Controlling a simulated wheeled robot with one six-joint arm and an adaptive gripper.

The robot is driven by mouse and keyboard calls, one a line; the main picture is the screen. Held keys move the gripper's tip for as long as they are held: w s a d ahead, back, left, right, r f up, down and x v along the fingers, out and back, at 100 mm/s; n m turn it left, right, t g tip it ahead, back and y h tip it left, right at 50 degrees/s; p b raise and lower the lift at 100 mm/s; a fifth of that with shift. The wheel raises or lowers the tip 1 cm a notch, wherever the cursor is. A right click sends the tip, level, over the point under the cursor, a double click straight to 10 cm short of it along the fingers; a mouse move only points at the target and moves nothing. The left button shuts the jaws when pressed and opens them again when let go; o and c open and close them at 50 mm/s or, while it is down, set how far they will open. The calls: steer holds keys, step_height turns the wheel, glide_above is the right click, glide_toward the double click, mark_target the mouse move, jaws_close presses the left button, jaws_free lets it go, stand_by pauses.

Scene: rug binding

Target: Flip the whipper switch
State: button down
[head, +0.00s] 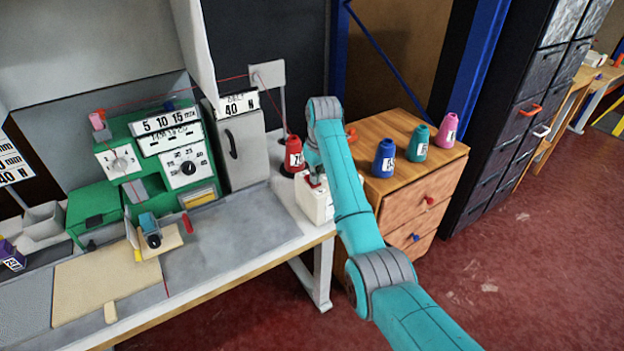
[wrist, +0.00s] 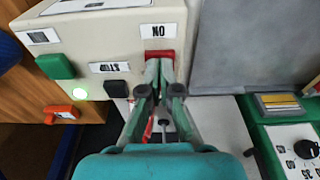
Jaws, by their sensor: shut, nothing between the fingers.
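A cream control box (wrist: 110,42) fills the top of the wrist view; it also shows in the head view (head: 313,206), at the bench's right end. On its front is a red switch (wrist: 160,54) below a label reading "ON" or "NO". Which control is the whipper switch is not spelled out in what I can read. My gripper (wrist: 163,80) is shut and empty, its fingertips at the red switch's lower edge; whether they touch it I cannot tell. In the head view my gripper (head: 314,172) is over the box, partly hidden by my arm.
The box also carries a green button (wrist: 56,66), a lit green lamp (wrist: 82,92) and a black button (wrist: 117,89). A red cone (head: 294,155) stands close left of my gripper. A wooden cabinet (head: 415,195) with several cones is to the right.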

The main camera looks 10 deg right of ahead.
steer(key=shift+r, duration=3.55)
